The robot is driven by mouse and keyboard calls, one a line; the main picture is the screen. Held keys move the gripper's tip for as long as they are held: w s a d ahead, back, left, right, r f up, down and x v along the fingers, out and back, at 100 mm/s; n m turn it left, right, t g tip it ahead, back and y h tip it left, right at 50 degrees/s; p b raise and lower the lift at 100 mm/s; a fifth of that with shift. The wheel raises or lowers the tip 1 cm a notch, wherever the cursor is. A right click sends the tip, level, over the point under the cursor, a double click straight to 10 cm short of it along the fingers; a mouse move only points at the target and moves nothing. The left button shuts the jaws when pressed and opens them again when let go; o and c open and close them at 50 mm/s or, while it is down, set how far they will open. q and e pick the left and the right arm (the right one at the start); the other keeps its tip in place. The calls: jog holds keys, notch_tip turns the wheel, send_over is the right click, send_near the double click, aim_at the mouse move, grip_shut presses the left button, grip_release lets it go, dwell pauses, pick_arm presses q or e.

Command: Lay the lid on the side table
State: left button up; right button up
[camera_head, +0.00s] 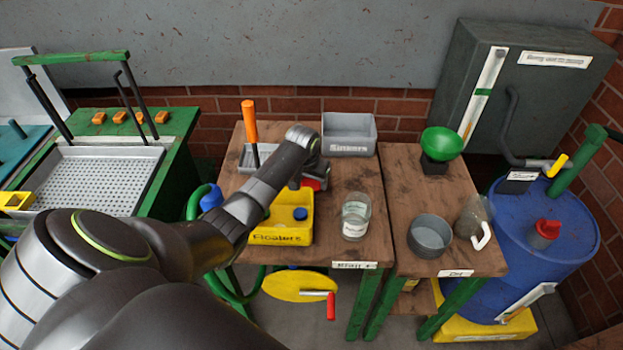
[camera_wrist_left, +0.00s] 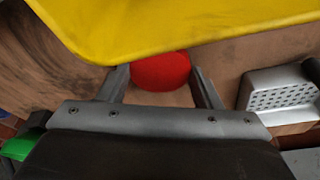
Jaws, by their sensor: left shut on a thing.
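A round red thing, seemingly the lid, sits between the fingers of my left gripper (camera_wrist_left: 160,78) in the left wrist view (camera_wrist_left: 161,68). The gripper is shut on it. A second wooden table (camera_head: 399,185) stands to the right; I cannot tell which is the side table. My right gripper is not in view.
A grey bin (camera_head: 349,134) stands at the back and a glass jar (camera_head: 356,216) at the right of the first table. The right table holds a green funnel (camera_head: 442,143), a grey bowl (camera_head: 429,236) and a clear jug (camera_head: 474,219). Bare wood lies between funnel and bowl.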

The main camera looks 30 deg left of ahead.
pick_arm(q)
jog(key=o, duration=0.9)
jog(key=shift+f, duration=0.1)
jog(key=v, duration=1.2)
jog(key=shift+w, duration=0.1)
